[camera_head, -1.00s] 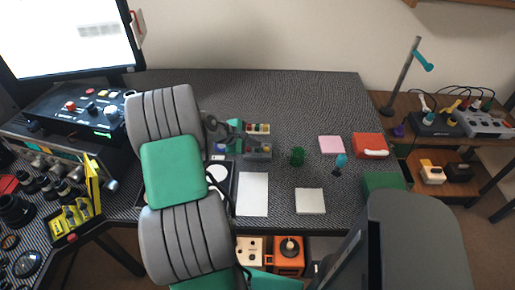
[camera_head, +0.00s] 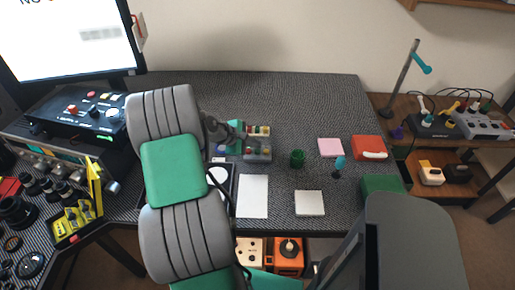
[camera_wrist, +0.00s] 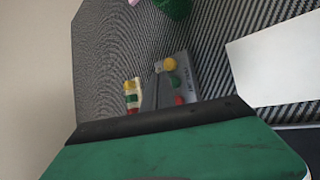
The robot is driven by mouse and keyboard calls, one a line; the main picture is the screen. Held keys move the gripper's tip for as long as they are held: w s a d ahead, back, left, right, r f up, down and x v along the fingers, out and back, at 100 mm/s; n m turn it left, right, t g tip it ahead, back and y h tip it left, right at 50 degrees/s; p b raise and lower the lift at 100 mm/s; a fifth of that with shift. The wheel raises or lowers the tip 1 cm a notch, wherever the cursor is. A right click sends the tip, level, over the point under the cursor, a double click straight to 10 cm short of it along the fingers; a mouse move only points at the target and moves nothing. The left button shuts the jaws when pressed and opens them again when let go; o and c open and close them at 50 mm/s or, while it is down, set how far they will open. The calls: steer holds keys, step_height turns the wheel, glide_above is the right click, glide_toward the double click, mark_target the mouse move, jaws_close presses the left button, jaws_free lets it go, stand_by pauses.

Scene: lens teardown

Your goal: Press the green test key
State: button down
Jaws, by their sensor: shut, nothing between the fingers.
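A small grey box (camera_head: 262,155) with coloured keys stands on the dark textured table, just right of my gripper (camera_head: 246,137). In the wrist view the grey box (camera_wrist: 190,70) shows a yellow key, a green key (camera_wrist: 175,82) and a red key in a row. A second box (camera_head: 260,130) with yellow, green and red keys stands behind it; it also shows in the wrist view (camera_wrist: 132,92). My gripper is shut and empty, its dark fingers (camera_wrist: 152,92) between the two key rows in the wrist view. I cannot tell whether the fingertips touch either box.
A white sheet (camera_head: 253,196) and a pale square pad (camera_head: 310,203) lie in front. A green cup (camera_head: 297,158), a pink pad (camera_head: 330,147) and a red box (camera_head: 369,148) are to the right. The back right of the table is clear.

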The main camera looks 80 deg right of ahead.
mark_target(255, 152)
steer(key=shift+r, duration=0.15)
step_height(255, 152, up, 5)
steer(key=p, duration=0.4)
steer(key=shift+p, duration=0.3)
stand_by(0.5)
